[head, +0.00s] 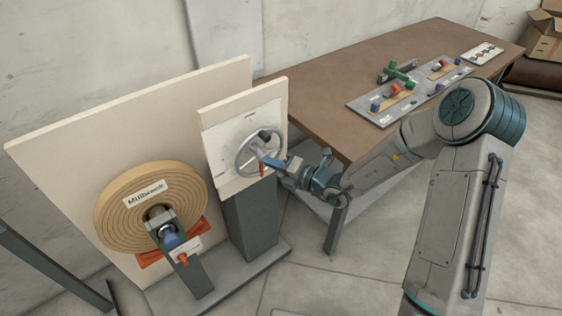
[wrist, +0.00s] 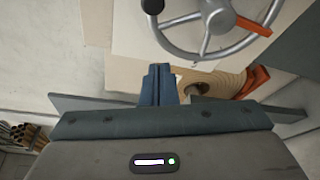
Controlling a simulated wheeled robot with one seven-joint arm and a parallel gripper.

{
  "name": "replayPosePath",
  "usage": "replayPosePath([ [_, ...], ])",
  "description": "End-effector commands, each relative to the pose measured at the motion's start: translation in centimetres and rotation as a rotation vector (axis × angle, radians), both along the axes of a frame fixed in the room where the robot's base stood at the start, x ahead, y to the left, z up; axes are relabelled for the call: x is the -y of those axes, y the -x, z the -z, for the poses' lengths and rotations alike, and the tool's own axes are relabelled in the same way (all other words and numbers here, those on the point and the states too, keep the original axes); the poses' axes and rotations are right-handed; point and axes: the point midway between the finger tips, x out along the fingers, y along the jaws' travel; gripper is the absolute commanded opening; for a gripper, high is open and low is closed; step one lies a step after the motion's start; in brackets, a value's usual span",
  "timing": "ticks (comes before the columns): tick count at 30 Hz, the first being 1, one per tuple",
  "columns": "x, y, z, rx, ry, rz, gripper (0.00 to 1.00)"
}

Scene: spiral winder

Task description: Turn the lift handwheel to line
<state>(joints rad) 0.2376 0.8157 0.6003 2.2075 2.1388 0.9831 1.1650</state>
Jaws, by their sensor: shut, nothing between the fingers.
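My gripper (head: 270,161) is in front of the wheel's right side, fingers together and empty. In the wrist view my gripper (wrist: 158,80) points at the white panel below the wheel. I cannot tell whether it touches the rim. No marking line is clear.
A wooden spiral disc (head: 120,215) labelled Millbeck stands left of the wheel, with a blue and orange fitting in front. A brown table (head: 330,75) holding boards of parts (head: 410,90) stands behind my arm. Floor (head: 330,275) is open in front.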

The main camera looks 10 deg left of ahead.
Motion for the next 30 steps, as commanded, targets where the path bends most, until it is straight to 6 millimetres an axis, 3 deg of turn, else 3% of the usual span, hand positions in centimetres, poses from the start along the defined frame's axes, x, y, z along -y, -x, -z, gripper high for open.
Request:
replayPosePath([
  [3, -2.6, -0.9, 0.2, 0.001, -0.001, -0.004, 0.00],
  [8, -5.1, -2.3, 0.4, 0.002, 0.001, 0.000, 0.00],
  [15, -2.9, -4.5, -0.8, 0.004, 0.002, 0.001, 0.00],
  [30, -2.4, -4.9, -0.8, 0.001, 0.001, 0.000, 0.00],
])
